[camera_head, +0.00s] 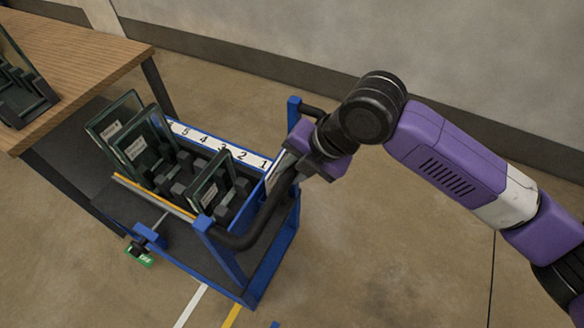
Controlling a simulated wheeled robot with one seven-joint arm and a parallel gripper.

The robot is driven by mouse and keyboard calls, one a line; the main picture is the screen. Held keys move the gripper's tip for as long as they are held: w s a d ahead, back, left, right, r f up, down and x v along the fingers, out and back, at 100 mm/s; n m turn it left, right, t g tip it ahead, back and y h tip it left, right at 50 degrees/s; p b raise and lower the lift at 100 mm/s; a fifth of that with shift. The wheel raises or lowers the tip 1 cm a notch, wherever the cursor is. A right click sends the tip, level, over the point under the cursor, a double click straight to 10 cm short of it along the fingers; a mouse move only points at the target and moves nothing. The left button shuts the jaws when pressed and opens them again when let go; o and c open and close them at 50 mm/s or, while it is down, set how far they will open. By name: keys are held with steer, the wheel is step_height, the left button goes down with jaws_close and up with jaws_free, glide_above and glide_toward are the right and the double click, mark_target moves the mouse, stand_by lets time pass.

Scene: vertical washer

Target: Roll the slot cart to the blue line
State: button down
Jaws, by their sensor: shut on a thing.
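The slot cart (230,262) has a blue frame and stands left of centre, beside a wooden table. Several dark-framed glass panes (207,185) stand in its black slots, and a white strip (203,140) carries slot numbers. Its black handle bar (262,228) curves along the right end between two blue posts. My gripper (291,168) is at this handle, shut on it; the fingertips are partly hidden by the gripper body. On the floor at the bottom edge, a small blue patch (275,324) shows, perhaps the end of the blue line; the rest is out of view.
The wooden table (75,55) is close on the cart's left, with a dark rack (25,95) on it. A white line (190,306) and a yellow line (231,316) run on the floor below the cart. A wall (300,40) closes the back. Floor at right is clear.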

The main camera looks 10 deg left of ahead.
steer(key=shift+d, duration=0.15)
stand_by(0.5)
steer(key=s+d+b, duration=0.2)
steer(key=s+d, duration=0.2)
steer(key=d, duration=0.9)
steer(key=shift+s+b, duration=0.4)
stand_by(1.6)
stand_by(0.6)
steer(key=s+d+b, duration=0.4)
steer(key=d+b, duration=0.1)
steer(key=d, duration=0.8)
steer(key=shift+s, duration=0.4)
stand_by(1.6)
